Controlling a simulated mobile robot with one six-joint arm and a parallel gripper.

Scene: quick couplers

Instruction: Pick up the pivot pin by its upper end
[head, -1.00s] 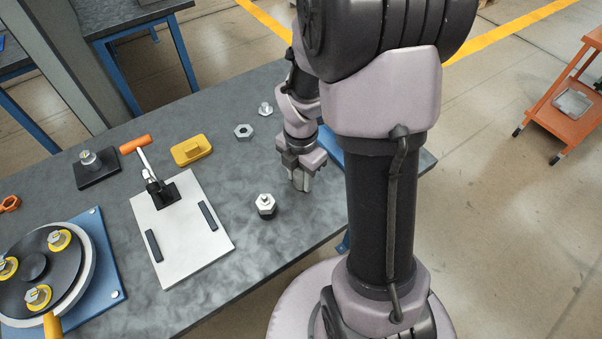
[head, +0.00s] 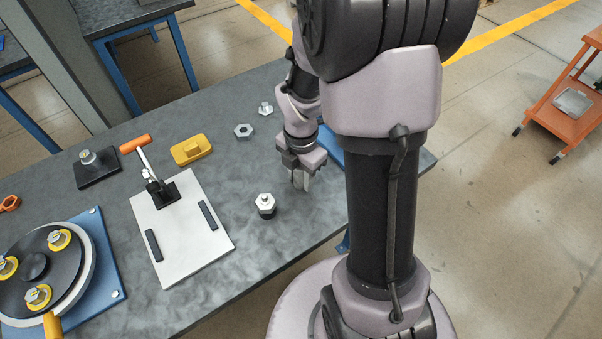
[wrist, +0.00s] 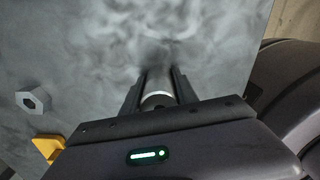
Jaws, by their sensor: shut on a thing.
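The pivot pin (wrist: 158,97) shows in the wrist view as a short round piece with a bright pale band, between the two dark fingers. My gripper (wrist: 159,84) is shut on it. The pin's lower part is hidden by its own top and the fingers. In the head view my gripper (head: 301,184) points down over the right part of the grey table, close to the robot's column. The pin cannot be made out clearly there. Whether it touches the table is unclear.
A hex fitting on a dark base (head: 265,205) stands left of my gripper. A hex nut (head: 243,130), a small bolt-like part (head: 265,109) and a yellow block (head: 190,151) lie farther back. A white clamp plate (head: 182,245) and a blue turntable base (head: 103,262) are left.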

